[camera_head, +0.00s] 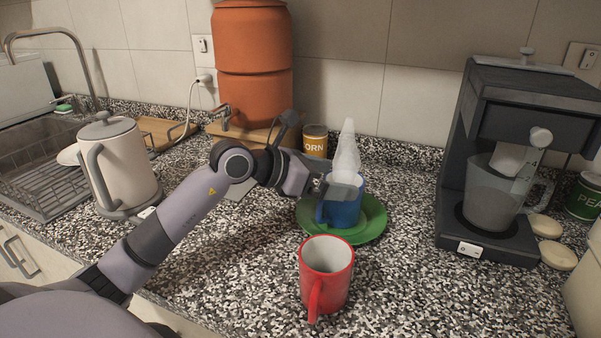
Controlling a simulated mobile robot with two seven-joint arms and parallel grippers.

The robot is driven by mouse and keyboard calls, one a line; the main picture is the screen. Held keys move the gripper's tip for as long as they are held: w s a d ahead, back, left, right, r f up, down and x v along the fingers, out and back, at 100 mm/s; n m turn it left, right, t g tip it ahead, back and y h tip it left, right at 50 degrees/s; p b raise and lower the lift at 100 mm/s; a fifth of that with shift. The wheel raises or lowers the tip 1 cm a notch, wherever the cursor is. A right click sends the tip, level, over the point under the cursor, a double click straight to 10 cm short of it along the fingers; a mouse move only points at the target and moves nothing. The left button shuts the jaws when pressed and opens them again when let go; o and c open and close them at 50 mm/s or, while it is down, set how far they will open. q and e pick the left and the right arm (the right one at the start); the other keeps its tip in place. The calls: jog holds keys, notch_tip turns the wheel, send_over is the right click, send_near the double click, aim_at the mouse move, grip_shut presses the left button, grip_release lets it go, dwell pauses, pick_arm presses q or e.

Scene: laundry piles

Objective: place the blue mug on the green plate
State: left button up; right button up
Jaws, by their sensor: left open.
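The blue mug (343,213) stands upright on the green plate (372,223) on the speckled counter. Pale steam-like wisps rise above the mug. My left gripper (338,187) is open at the mug's upper left rim and hides part of that rim. I cannot tell whether its fingers touch the mug. My right gripper is not in view.
A red mug (326,272) stands just in front of the plate. A coffee machine (480,150) is at the right, a white kettle (121,165) at the left. An orange water dispenser (253,65) and a corn can (315,140) stand behind. The counter right of the red mug is clear.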

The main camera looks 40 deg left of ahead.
pick_arm(q)
jog(key=b+v, duration=0.1)
jog(key=v, duration=0.7)
jog(key=shift+s+a+b, duration=0.25)
jog(key=shift+s+b, duration=0.05)
jog(key=shift+s, duration=0.05)
jog(key=shift+r, duration=0.15)
